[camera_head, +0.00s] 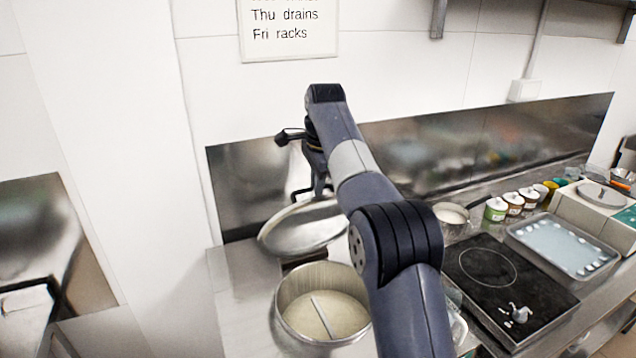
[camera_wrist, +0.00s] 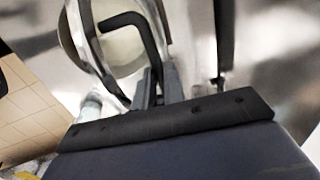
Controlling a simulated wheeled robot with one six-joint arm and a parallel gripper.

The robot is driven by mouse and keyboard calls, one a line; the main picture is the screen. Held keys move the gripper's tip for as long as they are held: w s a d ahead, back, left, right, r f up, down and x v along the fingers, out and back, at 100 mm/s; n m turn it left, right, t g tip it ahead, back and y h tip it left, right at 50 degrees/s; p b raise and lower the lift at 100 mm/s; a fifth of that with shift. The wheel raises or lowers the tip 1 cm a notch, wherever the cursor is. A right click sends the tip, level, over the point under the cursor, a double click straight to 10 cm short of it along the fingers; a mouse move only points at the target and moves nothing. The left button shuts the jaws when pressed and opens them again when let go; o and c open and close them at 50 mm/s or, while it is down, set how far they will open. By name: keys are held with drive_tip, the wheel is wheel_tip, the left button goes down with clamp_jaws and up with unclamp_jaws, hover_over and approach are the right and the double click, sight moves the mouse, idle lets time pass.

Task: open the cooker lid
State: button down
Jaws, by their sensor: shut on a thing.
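The cooker (camera_head: 290,318) is a round metal pot, open at the top, with pale beige contents and a thin light bar across them. Its round metal lid (camera_head: 285,238) stands tilted up behind the pot, clear of the opening. A dark piece lies between lid and rim; I cannot tell if it is a hinge. My gripper (camera_head: 319,190) is at the lid's top edge, shut on the black bent lid handle (camera_head: 298,193). In the wrist view the handle (camera_wrist: 150,38) runs to my fingers (camera_wrist: 158,90), and part of the lid shows behind it.
Right of my arm are a small bowl (camera_head: 451,214), several lidded tubs (camera_head: 514,203), a black hob (camera_head: 470,292) and a metal tray (camera_head: 515,228). A steel backsplash (camera_head: 240,190) rises close behind the lid. The counter left of the pot is clear.

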drive_tip(key=c, duration=1.8)
unclamp_jaws()
drive_tip(key=shift+w+a+f, duration=0.1)
drive_tip(key=shift+f, duration=0.5)
drive_tip(key=shift+c, duration=0.2)
drive_tip(key=shift+o, duration=0.7)
drive_tip(key=shift+w+a+f, duration=0.1)
drive_tip(key=shift+w, duration=0.15)
drive_tip(key=shift+o, duration=1.1)
drive_tip(key=shift+s+r, duration=0.1)
drive_tip(key=shift+r, duration=0.2)
drive_tip(key=shift+s, duration=0.2)
